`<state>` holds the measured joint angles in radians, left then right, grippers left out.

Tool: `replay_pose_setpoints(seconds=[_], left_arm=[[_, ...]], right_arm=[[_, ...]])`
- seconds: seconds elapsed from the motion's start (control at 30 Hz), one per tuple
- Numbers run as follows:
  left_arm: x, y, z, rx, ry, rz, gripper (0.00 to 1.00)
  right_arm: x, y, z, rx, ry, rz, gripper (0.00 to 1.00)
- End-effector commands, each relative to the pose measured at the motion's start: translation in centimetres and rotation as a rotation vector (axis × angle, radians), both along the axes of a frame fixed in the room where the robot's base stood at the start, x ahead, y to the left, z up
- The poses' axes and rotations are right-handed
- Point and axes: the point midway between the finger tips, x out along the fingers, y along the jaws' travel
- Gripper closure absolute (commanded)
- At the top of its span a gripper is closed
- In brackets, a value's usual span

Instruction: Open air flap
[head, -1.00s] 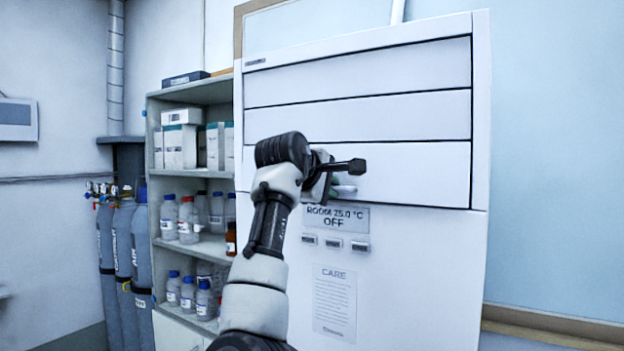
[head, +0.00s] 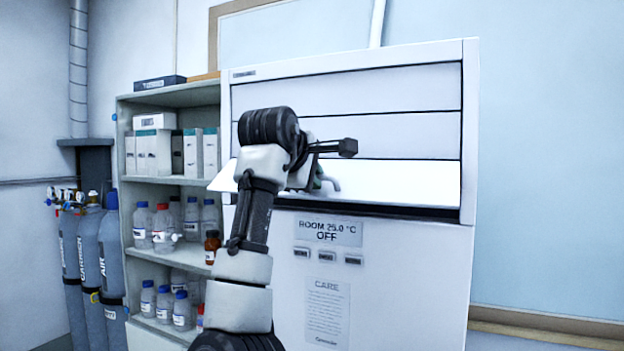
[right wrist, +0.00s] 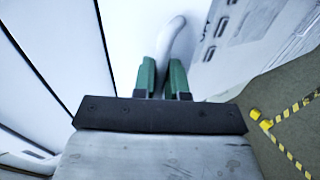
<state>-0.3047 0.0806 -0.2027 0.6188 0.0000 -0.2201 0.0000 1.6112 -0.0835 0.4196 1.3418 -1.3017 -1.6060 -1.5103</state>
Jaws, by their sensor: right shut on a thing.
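The white cabinet (head: 470,130) has three wide front panels. The lowest panel, the air flap (head: 400,180), is tilted outward, with a dark gap along its lower edge; its left end juts past the cabinet side. Its pale curved handle (head: 333,184) is partly hidden by my right gripper (head: 317,180). In the right wrist view the green fingers of my right gripper (right wrist: 163,80) are closed around the handle (right wrist: 176,38). My left gripper is not in view.
Below the flap are a display (head: 328,231) reading ROOM 25.0 °C OFF, a row of buttons (head: 327,256) and a CARE notice (head: 327,312). A shelf (head: 180,98) with bottles and boxes stands at left, with gas cylinders (head: 112,255) beyond it. The wall at right is bare.

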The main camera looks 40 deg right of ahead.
Motion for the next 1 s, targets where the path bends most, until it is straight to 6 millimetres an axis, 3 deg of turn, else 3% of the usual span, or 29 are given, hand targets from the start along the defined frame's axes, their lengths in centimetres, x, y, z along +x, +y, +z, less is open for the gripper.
replay_pose_setpoints(seconds=[0.6, 0.63, 0.67, 1.0], left_arm=[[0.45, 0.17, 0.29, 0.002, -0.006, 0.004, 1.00], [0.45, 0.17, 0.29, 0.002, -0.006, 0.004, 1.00], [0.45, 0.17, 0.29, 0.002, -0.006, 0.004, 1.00], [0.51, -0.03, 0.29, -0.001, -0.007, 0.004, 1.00]], right_arm=[[-0.01, 0.00, 0.43, -0.007, 0.004, 0.003, 1.00], [-0.01, -0.01, 0.42, -0.007, 0.004, 0.002, 0.83], [-0.01, 0.00, 0.41, -0.006, 0.005, 0.002, 0.78], [-0.04, 0.01, 0.34, -0.003, 0.002, 0.001, 0.78]])
